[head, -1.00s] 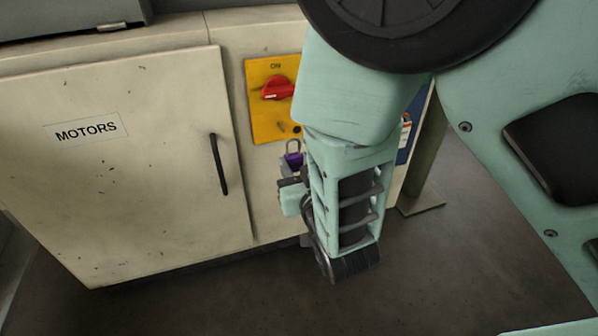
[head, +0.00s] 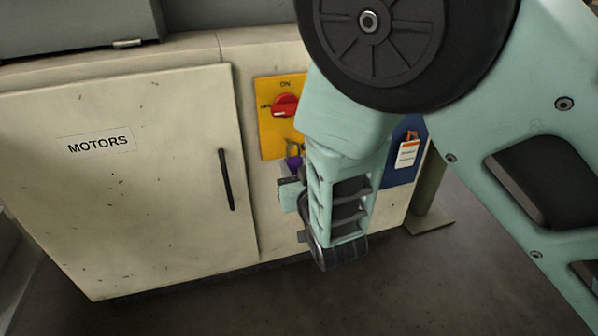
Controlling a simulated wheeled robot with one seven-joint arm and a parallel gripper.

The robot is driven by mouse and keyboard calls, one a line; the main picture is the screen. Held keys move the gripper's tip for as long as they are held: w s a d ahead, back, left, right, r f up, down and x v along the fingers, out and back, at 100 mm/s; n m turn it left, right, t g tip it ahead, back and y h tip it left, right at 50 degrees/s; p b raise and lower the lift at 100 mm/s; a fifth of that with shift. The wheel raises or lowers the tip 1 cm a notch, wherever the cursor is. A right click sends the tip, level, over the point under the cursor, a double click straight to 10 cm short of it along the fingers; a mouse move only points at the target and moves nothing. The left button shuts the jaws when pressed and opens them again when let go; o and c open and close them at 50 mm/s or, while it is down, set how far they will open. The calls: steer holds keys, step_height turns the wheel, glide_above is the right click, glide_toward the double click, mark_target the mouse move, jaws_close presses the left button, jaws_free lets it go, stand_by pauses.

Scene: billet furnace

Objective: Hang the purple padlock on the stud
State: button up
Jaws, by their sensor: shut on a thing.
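My gripper (head: 290,180) is shut on the padlock's body from below; my wrist and forearm cover much of the fingers. The shackle overlaps the panel's lower part in the picture, and I cannot tell whether it touches anything. The stud cannot be made out; the panel's lower right part is hidden behind my arm.
A red rotary switch (head: 285,105) sits on the yellow panel. The cream cabinet (head: 190,230) has a MOTORS label and a black door handle (head: 226,180). A blue board with a white and orange tag (head: 407,152) is right of my arm. The floor in front is clear.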

mark_target(294, 167)
steer(key=shift+x, duration=1.05)
steer(key=shift+w+a+f+b, duration=0.1)
steer(key=shift+w+f+b, duration=0.2)
steer(key=shift+w+f, duration=0.15)
steer(key=o, duration=1.1)
steer(key=p+v, duration=0.5)
steer(key=v, duration=1.2)
steer(key=shift+s, duration=0.15)
